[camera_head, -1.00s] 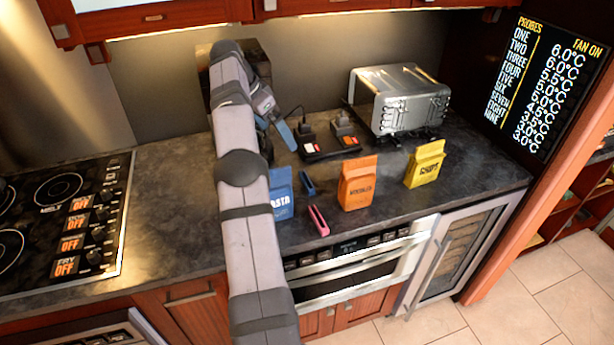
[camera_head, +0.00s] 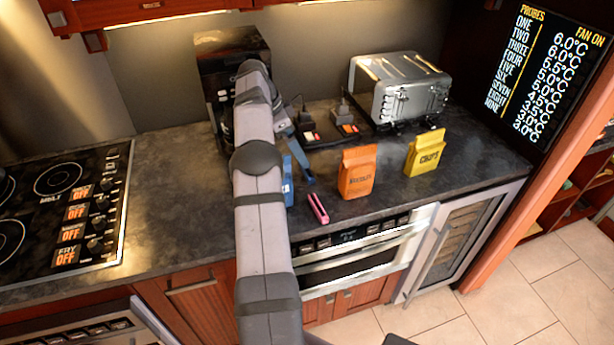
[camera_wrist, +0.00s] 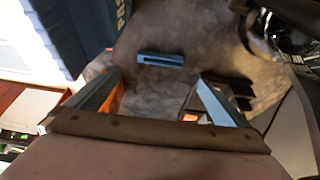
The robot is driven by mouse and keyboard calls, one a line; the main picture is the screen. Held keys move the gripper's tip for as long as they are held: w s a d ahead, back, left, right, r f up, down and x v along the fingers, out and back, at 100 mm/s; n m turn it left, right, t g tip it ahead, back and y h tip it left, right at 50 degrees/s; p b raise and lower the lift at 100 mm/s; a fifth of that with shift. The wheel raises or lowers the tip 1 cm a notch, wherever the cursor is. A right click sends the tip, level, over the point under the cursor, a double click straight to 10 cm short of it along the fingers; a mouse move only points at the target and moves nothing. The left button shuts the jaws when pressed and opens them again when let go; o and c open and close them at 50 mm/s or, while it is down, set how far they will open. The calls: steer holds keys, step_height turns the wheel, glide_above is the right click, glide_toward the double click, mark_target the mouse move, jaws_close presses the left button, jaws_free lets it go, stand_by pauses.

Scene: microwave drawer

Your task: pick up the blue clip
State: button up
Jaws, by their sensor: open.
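The blue clip (camera_wrist: 161,59) lies on the dark stone counter in the wrist view, ahead of my gripper and roughly centred between the fingers. My gripper (camera_wrist: 160,77) is open and empty, with its two blue-faced fingers spread wide. In the head view my gripper (camera_head: 300,160) hangs over the counter, left of the orange bag. A blue finger and the blue clip (camera_head: 309,181) nearly run together there, so the gap between them is hard to judge.
A pink clip (camera_head: 318,208) lies near the counter's front edge. An orange bag (camera_head: 357,173) and a yellow bag (camera_head: 425,153) stand to the right. A blue bag (camera_head: 288,181) is partly behind my arm.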

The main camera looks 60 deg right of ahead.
mark_target(308, 171)
steer(key=x, duration=0.3)
steer(key=shift+w+a+f+p, duration=0.2)
steer(key=shift+a+f+p, duration=0.05)
steer(key=shift+p, duration=0.05)
steer(key=shift+p+x, duration=1.05)
steer(key=shift+x, duration=1.95)
steer(key=c, duration=1)
